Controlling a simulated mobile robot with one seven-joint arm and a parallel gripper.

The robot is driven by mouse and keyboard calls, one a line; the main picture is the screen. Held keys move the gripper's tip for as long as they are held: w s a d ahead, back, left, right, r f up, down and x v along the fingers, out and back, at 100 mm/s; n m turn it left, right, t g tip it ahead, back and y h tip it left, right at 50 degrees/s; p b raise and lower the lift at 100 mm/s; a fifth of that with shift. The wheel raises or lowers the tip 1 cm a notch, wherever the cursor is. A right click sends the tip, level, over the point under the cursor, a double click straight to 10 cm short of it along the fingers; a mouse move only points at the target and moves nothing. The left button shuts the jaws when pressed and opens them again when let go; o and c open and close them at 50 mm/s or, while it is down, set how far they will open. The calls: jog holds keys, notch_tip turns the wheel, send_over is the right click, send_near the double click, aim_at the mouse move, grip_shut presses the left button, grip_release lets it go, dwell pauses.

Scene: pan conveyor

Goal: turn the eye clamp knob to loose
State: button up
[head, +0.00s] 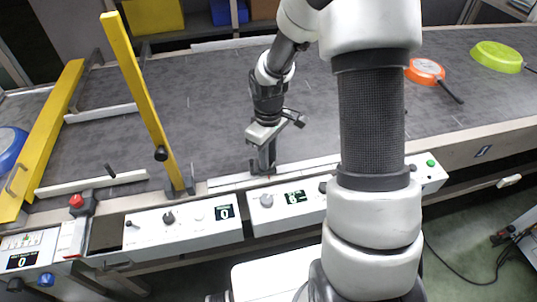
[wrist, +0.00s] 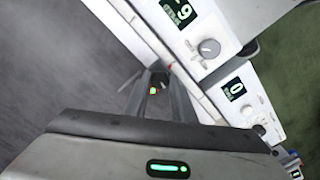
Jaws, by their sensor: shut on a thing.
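My gripper (head: 264,166) points down at the front edge of the grey conveyor belt, near the long white rail. In the wrist view my gripper (wrist: 158,82) has its two fingers close around a small dark knob (wrist: 160,77), which I take for the eye clamp knob. A small green and red light shows beside it, between the fingers. The fingers hide much of the knob, so its turn position cannot be read. In the head view the knob is hidden by my gripper or too small to make out.
White control boxes with dials and lit displays (head: 183,225) line the conveyor front, just below my gripper. A yellow post (head: 140,90) with a black knob stands to the left. An orange pan (head: 425,70) and a green pan (head: 495,56) lie on the belt (head: 200,85) at right.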

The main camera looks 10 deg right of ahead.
jog(key=shift+n+p, duration=0.3)
jog(key=shift+n, duration=0.7)
jog(key=o, duration=1.1)
jog(key=shift+c, duration=0.2)
notch_tip(320, 180, up, 18)
jog(key=p, duration=0.2)
jog(key=shift+f, duration=0.25)
